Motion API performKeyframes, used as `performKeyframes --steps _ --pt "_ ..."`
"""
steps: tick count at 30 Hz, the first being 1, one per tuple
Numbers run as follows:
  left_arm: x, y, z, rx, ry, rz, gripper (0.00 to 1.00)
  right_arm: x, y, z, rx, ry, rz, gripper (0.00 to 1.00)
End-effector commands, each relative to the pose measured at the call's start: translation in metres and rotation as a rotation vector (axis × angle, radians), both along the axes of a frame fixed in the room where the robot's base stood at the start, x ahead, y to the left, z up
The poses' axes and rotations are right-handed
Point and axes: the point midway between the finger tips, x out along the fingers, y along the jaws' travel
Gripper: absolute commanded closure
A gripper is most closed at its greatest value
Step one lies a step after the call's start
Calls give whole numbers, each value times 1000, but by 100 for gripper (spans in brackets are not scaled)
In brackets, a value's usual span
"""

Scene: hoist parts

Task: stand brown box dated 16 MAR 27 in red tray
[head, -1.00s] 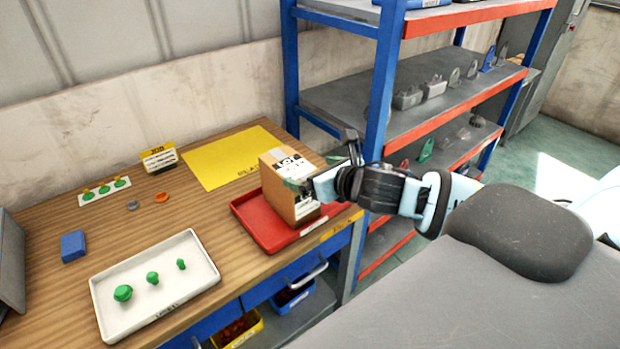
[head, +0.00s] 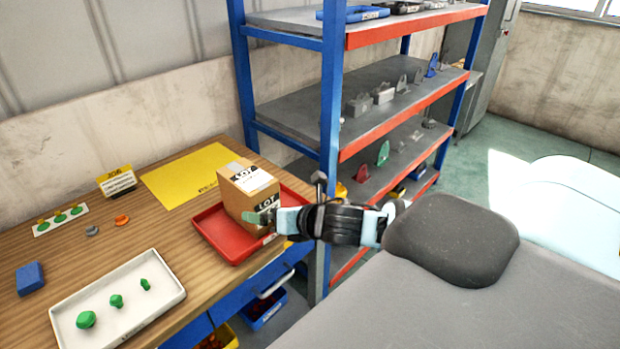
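A brown cardboard box (head: 232,201) stands upright in the red tray (head: 218,240) on the wooden bench. White labels reading LOT are on its top and on the side facing right; the date is too small to read. My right gripper (head: 261,217) is at the box's near right side, with a green-tipped finger across the lower part of the labelled face. Any second finger is hidden, so I cannot tell whether it grips the box. My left gripper is out of view.
A white tray (head: 70,320) with green parts lies front left. A yellow mat (head: 185,178), a yellow sign (head: 116,181) and a blue block (head: 30,278) are on the bench. A blue and red shelf rack (head: 332,110) stands close behind the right arm.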

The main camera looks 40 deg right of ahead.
Motion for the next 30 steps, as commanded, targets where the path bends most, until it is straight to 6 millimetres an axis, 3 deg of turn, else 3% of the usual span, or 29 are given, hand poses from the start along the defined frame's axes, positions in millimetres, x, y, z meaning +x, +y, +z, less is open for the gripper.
performKeyframes --steps 1,6,11,18,24,30 --pt "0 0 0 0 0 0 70 -10 13 -26 152 50 -47 0" --pt "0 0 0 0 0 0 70 -47 44 -95 667 201 -267 0" --pt "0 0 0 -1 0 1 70 -93 68 -153 1127 339 -533 0" --pt "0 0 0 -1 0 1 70 -180 95 -226 1743 477 -1020 0" --pt "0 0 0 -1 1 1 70 -234 107 -258 2054 487 -1326 0" --pt "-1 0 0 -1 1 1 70 -250 109 -265 2145 480 -1420 0"
